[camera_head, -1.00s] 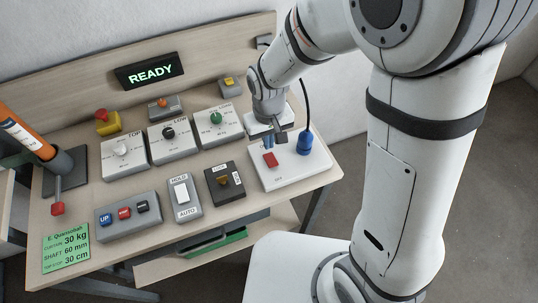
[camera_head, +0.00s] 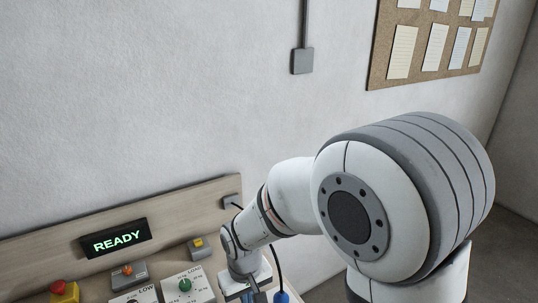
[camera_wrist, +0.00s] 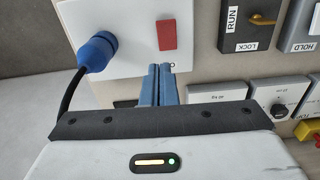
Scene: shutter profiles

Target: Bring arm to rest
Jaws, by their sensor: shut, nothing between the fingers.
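My gripper (camera_wrist: 158,84) shows in the wrist view with its two blue fingers together and nothing between them. The fingers are over the lower edge of a white panel (camera_wrist: 122,38), which carries a red rocker switch (camera_wrist: 167,35) and a blue plug (camera_wrist: 95,53) with a black cable. I cannot tell whether the fingertips touch the panel. In the head view my arm (camera_head: 290,200) reaches down to the bench's right end. The fingers are mostly cut off by the lower picture edge there.
A display (camera_head: 116,239) reads READY on the bench's backboard (camera_head: 190,205). A red mushroom button (camera_head: 58,287), a knob box with a green knob (camera_head: 186,287) and small boxes stand left of my arm. A wall box (camera_head: 302,61) and a notice board (camera_head: 412,47) are on the wall.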

